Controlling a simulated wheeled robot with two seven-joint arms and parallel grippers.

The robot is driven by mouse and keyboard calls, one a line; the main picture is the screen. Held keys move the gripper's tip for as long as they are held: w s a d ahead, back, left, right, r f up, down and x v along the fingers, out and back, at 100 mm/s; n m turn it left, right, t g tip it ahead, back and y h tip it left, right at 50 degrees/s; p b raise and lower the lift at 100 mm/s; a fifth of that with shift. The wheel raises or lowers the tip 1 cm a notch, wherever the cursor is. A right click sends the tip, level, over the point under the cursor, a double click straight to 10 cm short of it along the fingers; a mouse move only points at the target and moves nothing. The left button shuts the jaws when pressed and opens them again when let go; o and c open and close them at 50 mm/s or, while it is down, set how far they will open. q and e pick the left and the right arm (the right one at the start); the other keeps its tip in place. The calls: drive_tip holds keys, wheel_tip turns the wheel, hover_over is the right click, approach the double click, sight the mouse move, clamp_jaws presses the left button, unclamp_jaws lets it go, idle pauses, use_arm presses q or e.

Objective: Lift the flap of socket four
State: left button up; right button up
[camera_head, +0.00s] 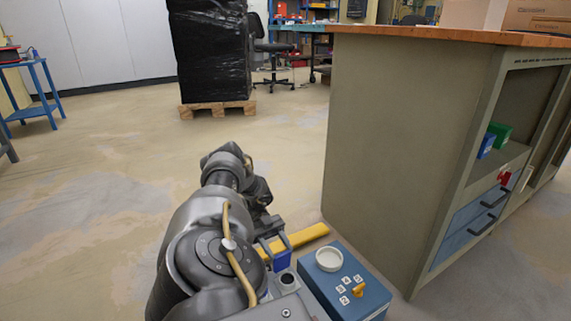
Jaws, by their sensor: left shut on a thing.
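My left gripper (273,246), at the end of the arm rising from the bottom, is low near the socket boxes. Its dark fingers are shut on a small blue part (282,260) that looks like a socket flap; the fingers partly hide it. I cannot read a number on it. A grey box (287,280) with a dark round socket opening is just below it. Right beside it stands a blue box (342,284) with a round white cap, several small numbered labels and a yellow lever (358,290). My right gripper is not in view.
A yellow bar (306,236) lies behind the boxes. A grey workbench (390,150) with a wooden top stands close on the right. A black-wrapped stack (210,55) on a pallet is at the back.

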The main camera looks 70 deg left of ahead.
use_arm(q)
drive_tip(key=shift+f, duration=0.1)
idle(0.4)
drive_tip(key=o, duration=1.4)
drive_tip(key=shift+a, duration=0.15)
drive_tip(key=shift+a, duration=0.25)
drive_tip(key=a+b, duration=0.6)
drive_tip(key=shift+s+a+r+b, duration=0.35)
drive_tip(key=shift+s+r+b, duration=0.05)
drive_tip(key=shift+s, duration=0.05)
